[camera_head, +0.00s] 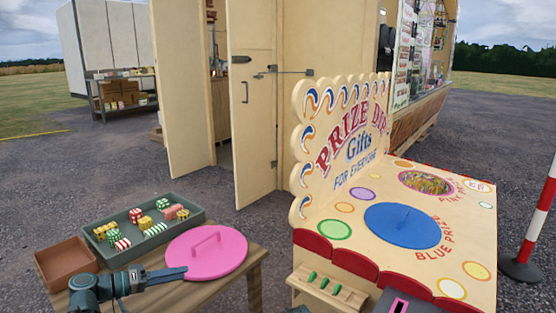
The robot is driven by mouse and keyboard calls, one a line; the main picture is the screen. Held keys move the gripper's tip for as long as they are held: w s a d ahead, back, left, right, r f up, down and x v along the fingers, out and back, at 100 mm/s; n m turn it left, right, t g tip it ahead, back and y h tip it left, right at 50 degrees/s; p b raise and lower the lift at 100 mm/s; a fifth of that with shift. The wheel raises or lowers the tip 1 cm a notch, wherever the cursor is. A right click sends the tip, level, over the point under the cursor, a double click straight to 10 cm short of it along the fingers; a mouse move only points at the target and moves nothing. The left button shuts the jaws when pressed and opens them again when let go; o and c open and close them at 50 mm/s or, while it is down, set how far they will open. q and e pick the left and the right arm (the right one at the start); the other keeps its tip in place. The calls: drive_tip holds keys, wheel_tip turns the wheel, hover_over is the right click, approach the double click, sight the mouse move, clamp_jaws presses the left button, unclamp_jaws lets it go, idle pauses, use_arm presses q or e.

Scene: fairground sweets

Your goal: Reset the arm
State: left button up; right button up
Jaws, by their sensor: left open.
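My left gripper (166,275) reaches in from the lower left over the small wooden table (254,262). It is open with nothing seen between its fingers. Its tips overlap the near left edge of a round pink lid with a handle (222,259); I cannot tell whether they touch. A grey-green tray (92,223) behind it holds several striped and patterned sweets or parcels, in green, red, yellow and pink. An empty brown tray (66,262) lies to the left of it. My right gripper is not in view.
A cream Prize Dip stand (369,223) is on the right, with a blue round lid (403,225) and an opening of coloured filling (426,182). A red-and-white post (537,221) stands far right. An open kiosk door (253,135) is behind. Paved ground between is clear.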

use_arm(q)
drive_tip(key=s+d+f+m+g+y+p, duration=0.1)
drive_tip(key=s+d+f+g+y+p, duration=0.25)
drive_tip(key=d, duration=0.55)
drive_tip(key=s+d+f+m+g+y, duration=0.1)
drive_tip(key=s+d+f+g+y, duration=0.1)
drive_tip(key=s+d+f+g, duration=0.5)
drive_tip(key=s+d+m+t+y+p, duration=0.25)
drive_tip(key=s+d+y, duration=0.35)
drive_tip(key=s+y, duration=0.3)
wheel_tip(320, 180, up, 38)
drive_tip(key=p, duration=3.8)
drive_tip(key=shift+w+f+g, duration=0.15)
drive_tip(key=shift+f+g, duration=0.1)
drive_tip(key=shift+g, duration=0.05)
drive_tip(key=shift+d+n, duration=0.15)
drive_tip(key=shift+n, duration=0.1)
